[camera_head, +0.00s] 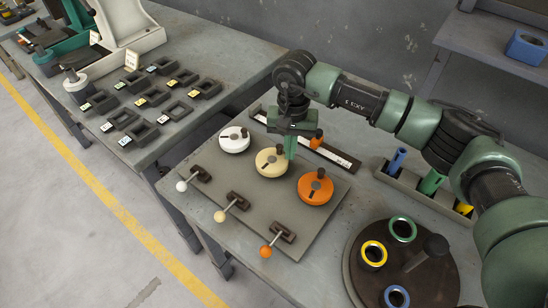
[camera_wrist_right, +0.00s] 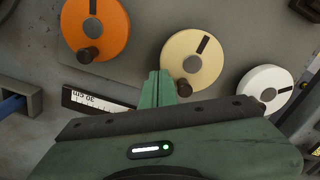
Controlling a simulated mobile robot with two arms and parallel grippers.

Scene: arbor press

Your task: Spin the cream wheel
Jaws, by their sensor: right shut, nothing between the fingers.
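The cream wheel (camera_head: 269,166) is the middle of three flat wheels on a grey panel. It also shows in the right wrist view (camera_wrist_right: 196,65), with a dark mark on its face and a dark knob (camera_wrist_right: 184,88) at its rim. My right gripper (camera_head: 289,152) points down at the wheel's far right edge, its green fingers closed and empty. In the wrist view the fingertips (camera_wrist_right: 158,74) lie just beside the wheel and its knob; I cannot tell whether they touch. My left gripper is not in view.
A white wheel (camera_head: 234,140) and an orange wheel (camera_head: 315,190) flank the cream one. Several small ball-ended levers, including an orange one (camera_head: 266,251), stand in front. A ruled strip (camera_head: 337,156) lies behind. A dark round turntable (camera_head: 430,282) with coloured rings is at the right.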

